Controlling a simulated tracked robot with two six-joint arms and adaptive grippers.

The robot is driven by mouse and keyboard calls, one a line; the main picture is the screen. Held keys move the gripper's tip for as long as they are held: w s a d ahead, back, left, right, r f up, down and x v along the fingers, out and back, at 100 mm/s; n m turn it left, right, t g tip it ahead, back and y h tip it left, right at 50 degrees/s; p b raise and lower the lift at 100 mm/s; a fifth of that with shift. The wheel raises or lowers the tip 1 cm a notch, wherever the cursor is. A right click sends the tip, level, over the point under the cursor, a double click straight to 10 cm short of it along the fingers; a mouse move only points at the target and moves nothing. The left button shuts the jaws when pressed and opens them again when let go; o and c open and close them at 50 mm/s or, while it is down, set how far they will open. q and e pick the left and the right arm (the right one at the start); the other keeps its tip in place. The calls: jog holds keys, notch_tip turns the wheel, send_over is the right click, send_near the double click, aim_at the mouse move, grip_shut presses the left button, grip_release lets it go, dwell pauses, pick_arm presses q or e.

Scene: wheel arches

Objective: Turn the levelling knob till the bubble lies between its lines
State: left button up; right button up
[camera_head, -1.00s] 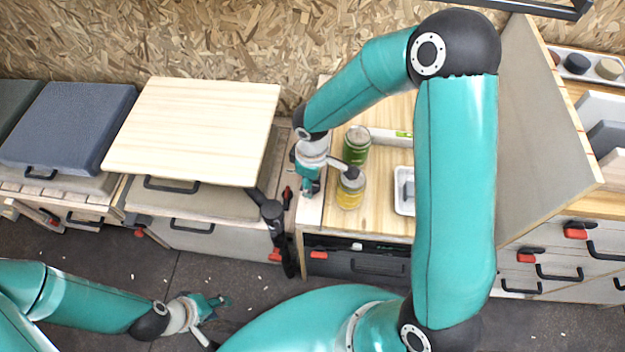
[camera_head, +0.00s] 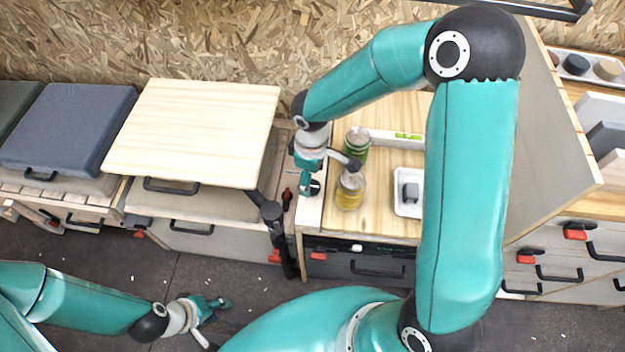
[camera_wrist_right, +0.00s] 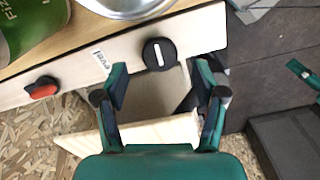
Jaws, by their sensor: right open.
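The levelling knob (camera_wrist_right: 159,54) is a round black knob with a white mark, set in the pale front strip of the bench beside a small label. In the head view the knob (camera_head: 314,187) shows just right of my right gripper (camera_head: 305,186). In the right wrist view my right gripper (camera_wrist_right: 162,88) is open and empty, its fingers pointing toward the knob but apart from it. A spirit level with a green vial (camera_head: 407,136) lies at the back of the bench top; its bubble is too small to place. My left gripper (camera_head: 212,308) hangs low over the floor, away from the bench.
A green can (camera_head: 356,142) and a jar with yellow contents (camera_head: 350,192) stand close to my right gripper. A white tray (camera_head: 408,209) holds a grey block. A red knob (camera_wrist_right: 42,88) sits along the same strip. A wooden board (camera_head: 195,130) lies to the left.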

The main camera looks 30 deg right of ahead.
aim_at(312, 186)
notch_tip(312, 186, up, 9)
jog(key=shift+f, duration=0.15)
dwell(1.2)
